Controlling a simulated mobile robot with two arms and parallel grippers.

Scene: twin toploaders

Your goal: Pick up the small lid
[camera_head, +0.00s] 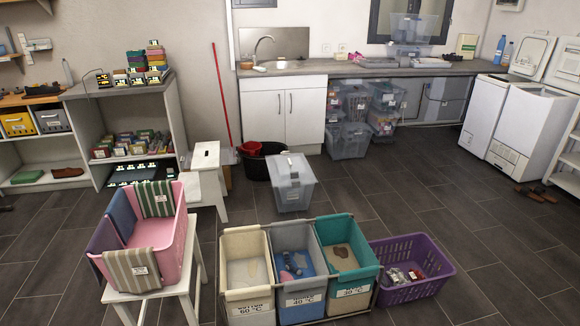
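I cannot make out for certain which thing is the small lid. A grey translucent box (293,192) stands on the floor in the middle, with a lid-like grey top (292,166) bearing a white label. A flat grey piece (430,62) lies on the counter at the back, possibly a lid. The two white toploaders (515,125) at the right have raised lids (532,57). Neither of my grippers shows in the head view.
Three laundry bins, cream (246,306), grey (302,308) and teal (348,292), stand in front. A purple basket (412,292) is to their right. A pink tub (178,246) sits on a white stool (190,290). Dark floor (440,195) is clear at centre right.

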